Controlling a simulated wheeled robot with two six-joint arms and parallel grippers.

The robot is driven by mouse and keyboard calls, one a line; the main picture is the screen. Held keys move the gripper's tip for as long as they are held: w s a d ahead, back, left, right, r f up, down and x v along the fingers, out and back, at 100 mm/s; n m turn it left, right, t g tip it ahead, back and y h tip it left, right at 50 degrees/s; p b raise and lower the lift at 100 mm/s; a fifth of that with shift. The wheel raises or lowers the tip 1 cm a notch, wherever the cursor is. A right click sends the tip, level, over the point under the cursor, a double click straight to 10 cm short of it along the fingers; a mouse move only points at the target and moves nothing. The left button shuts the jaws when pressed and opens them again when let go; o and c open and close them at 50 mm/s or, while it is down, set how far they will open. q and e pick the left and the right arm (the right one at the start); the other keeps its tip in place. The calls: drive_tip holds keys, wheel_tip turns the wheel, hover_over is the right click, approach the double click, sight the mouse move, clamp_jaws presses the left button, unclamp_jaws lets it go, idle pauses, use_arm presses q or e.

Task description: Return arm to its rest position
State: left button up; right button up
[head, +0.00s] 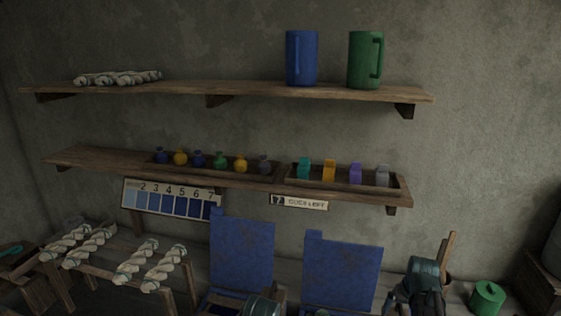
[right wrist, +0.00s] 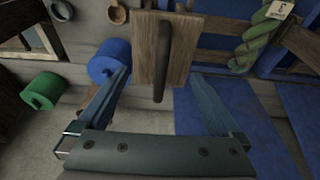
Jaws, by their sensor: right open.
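My right gripper (right wrist: 160,76) shows in the right wrist view with its two blue-grey fingers spread wide apart. Nothing is clamped between them. A wooden board with a dark upright handle (right wrist: 163,60) shows beyond the gap between the fingertips; I cannot tell how far off it is. In the head view, part of my right arm is at the lower right, and its fingertips cannot be made out. My left gripper cannot be made out in the head view.
Two blue panels (head: 242,252) stand at the bottom centre. Two wall shelves (head: 230,92) hold mugs, skeins, small jars and coloured blocks.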

wheel_tip(320, 180, down, 2)
drive_tip(key=shift+f+b, duration=0.25)
drive_tip(key=shift+b, duration=0.5)
use_arm(q)
wheel_tip(320, 180, down, 2)
drive_tip(key=shift+f, duration=0.25)
